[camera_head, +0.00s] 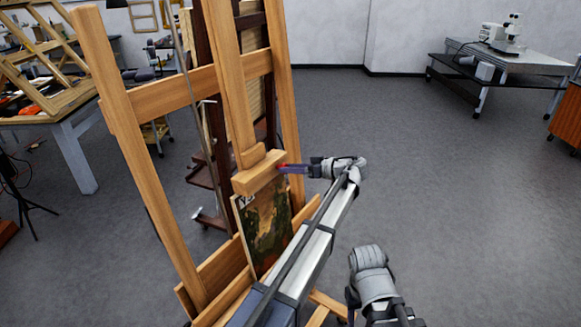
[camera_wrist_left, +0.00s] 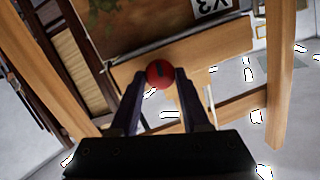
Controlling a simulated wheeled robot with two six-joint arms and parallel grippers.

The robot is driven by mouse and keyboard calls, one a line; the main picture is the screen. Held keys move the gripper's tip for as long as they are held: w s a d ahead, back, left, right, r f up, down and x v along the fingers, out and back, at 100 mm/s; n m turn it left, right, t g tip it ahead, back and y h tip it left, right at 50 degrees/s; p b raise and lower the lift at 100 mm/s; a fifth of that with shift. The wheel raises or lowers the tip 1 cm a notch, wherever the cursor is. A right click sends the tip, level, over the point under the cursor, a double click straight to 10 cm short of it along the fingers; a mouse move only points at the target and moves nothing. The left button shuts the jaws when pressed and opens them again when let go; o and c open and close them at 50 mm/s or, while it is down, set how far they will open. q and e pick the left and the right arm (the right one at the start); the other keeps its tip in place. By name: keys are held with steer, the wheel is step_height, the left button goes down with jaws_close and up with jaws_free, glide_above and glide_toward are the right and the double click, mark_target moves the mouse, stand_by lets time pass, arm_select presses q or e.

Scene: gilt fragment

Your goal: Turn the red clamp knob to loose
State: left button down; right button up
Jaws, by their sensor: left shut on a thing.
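The red clamp knob (camera_wrist_left: 160,74) is a round red knob with a dark mark on its face, on the wooden easel's upper clamp block (camera_head: 259,172). In the head view only a small red bit of the knob (camera_head: 282,168) shows at the block's right end. My left gripper (camera_head: 284,169) reaches it from the right and is shut on it. In the left wrist view the dark fingers of the left gripper (camera_wrist_left: 162,78) sit on both sides of the knob. My right gripper is not seen.
The wooden easel (camera_head: 116,120) holds a dark painting (camera_head: 265,225) below the clamp block. A worktable (camera_head: 62,122) with wooden frames stands at the left. A dark table with a microscope (camera_head: 508,35) is far right. The grey floor between is clear.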

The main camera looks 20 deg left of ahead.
arm_select(q)
steer(key=shift+n, duration=0.6)
steer(key=shift+c, duration=1.9)
jaws_free()
steer(key=p+v, duration=0.2)
steer(key=v, duration=0.6)
steer(key=shift+a, duration=0.1)
